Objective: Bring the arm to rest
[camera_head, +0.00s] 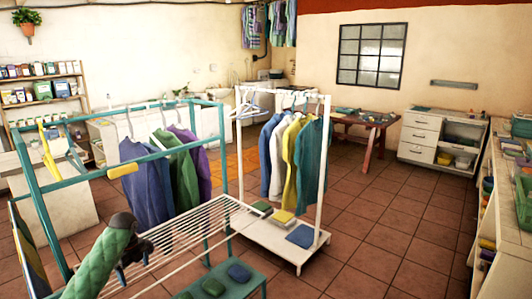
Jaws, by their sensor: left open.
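My left arm (100,262), in a green quilted cover, comes in at the lower left of the head view. My left gripper (138,256) is dark and small in the picture. It is open, with nothing seen between its fingers. It appears in front of the slatted shelf of the teal clothes rack (180,103); I cannot tell how far it is from the slats. My right gripper is not in view.
Blue, green and purple garments hang on the teal rack. A white rack (323,170) holds more garments. A teal bench (250,280) with folded cloths stands low in front. A counter (490,200) lines the right side. Tiled floor (390,235) is clear at centre right.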

